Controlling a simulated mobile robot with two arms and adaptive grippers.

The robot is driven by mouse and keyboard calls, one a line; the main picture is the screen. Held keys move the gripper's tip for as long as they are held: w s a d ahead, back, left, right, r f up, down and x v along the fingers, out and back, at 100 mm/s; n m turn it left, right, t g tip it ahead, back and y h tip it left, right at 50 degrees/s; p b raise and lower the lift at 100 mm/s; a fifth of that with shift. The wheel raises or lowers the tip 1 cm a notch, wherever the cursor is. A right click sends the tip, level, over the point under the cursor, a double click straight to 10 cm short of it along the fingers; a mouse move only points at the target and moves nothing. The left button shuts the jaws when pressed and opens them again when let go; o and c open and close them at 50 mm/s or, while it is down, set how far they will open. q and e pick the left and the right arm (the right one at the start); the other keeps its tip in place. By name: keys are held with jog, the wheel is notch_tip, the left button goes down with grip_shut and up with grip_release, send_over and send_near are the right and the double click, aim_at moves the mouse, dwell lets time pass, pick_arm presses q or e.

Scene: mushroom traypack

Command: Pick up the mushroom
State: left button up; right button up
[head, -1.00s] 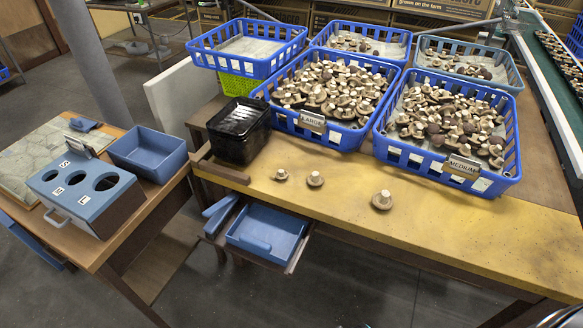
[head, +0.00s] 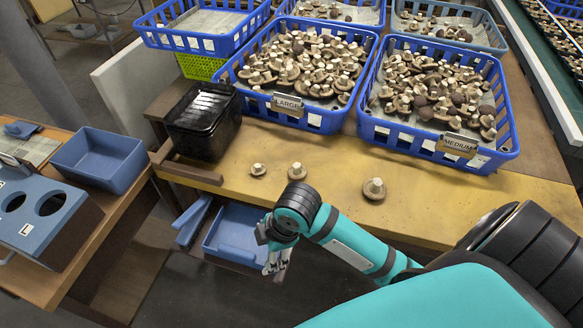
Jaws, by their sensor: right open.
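Three loose brown mushrooms with pale cut stems stand on the bare yellow tabletop in the head view. The left mushroom (head: 258,169) is the smallest, the middle mushroom (head: 297,171) is larger, and the right mushroom (head: 374,189) is the largest. My right gripper (head: 275,266) is open and empty, hanging in front of the table's front edge and pointing down. It is below and left of the middle mushroom, apart from all three. My right forearm passes in front of the table edge. My left gripper is not in view.
Blue crates of mushrooms labelled LARGE (head: 315,119) and MEDIUM (head: 420,143) stand behind. A black tray stack (head: 203,150) is left of the mushrooms. A blue drawer tray (head: 233,235) lies under the table edge. A blue bin (head: 97,178) and sizing box (head: 42,235) stand at left.

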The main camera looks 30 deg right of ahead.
jog(key=w+d+r+n, duration=0.1)
jog(key=w+r+n, duration=0.1)
jog(key=w+n, duration=0.35)
notch_tip(320, 180, up, 17)
jog(key=n+g+h, duration=0.2)
jog(key=n+g, duration=0.1)
jog(key=n, duration=1.1)
send_over(298, 166)
jog(key=f, duration=1.2)
jog(key=shift+w+a+f, duration=0.1)
jog(key=shift+w, duration=0.25)
jog(key=f, duration=0.4)
jog(key=shift+s+f, duration=0.1)
jog(key=shift+s, duration=0.25)
jog(key=shift+f, duration=0.5)
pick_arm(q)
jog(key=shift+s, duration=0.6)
pick_arm(e)
jog(key=c, duration=0.9)
